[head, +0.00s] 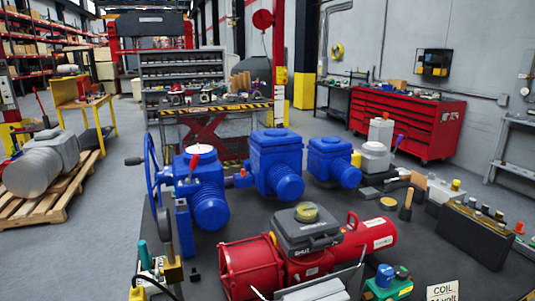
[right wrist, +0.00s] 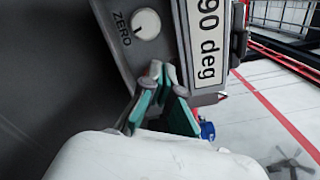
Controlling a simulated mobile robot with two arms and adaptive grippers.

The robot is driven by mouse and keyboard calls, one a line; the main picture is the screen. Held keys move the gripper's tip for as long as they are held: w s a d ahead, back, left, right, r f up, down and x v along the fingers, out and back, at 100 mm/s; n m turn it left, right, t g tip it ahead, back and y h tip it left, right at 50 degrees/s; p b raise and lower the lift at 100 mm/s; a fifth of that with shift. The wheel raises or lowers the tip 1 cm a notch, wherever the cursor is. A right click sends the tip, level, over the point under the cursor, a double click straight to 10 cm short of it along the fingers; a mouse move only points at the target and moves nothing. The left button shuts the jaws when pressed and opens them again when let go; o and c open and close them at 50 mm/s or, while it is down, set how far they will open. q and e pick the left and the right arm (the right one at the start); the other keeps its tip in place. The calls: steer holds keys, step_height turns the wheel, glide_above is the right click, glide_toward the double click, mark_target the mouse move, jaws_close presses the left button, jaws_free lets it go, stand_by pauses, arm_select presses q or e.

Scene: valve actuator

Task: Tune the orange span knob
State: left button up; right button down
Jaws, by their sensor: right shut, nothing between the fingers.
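In the right wrist view, a dark grey device panel (right wrist: 65,75) fills the left side. It carries a white round knob (right wrist: 146,24) marked ZERO and a white label (right wrist: 208,40) reading "90 deg". My right gripper (right wrist: 163,76), with teal finger pads, is shut and empty. Its tips converge just below the ZERO knob, beside the label; I cannot tell whether they touch the panel. No orange span knob shows in this view.
A red actuator (head: 255,262) with a dark box (head: 305,228) on top stands at the front of the bench. Blue actuators (head: 275,160) stand behind it. A black case (head: 470,240) and a small orange object (head: 519,228) are at right. A wooden pallet (head: 50,205) is on the floor.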

steer(key=shift+x, duration=1.75)
steer(key=shift+d+f+b, duration=0.15)
steer(key=shift+d+b, duration=0.05)
steer(key=shift+b, duration=0.2)
steer(key=shift+f, duration=0.1)
steer(key=shift+a, duration=0.1)
steer(key=shift+s+a+p, duration=0.1)
steer(key=shift+p, duration=0.3)
steer(key=shift+r+p+v, duration=0.15)
steer(key=shift+p+v, duration=0.05)
steer(key=shift+v, duration=1.3)
steer(key=shift+r+p+v, duration=0.1)
steer(key=shift+p+v, duration=0.1)
steer(key=shift+v, duration=1.3)
steer(key=shift+a, duration=0.2)
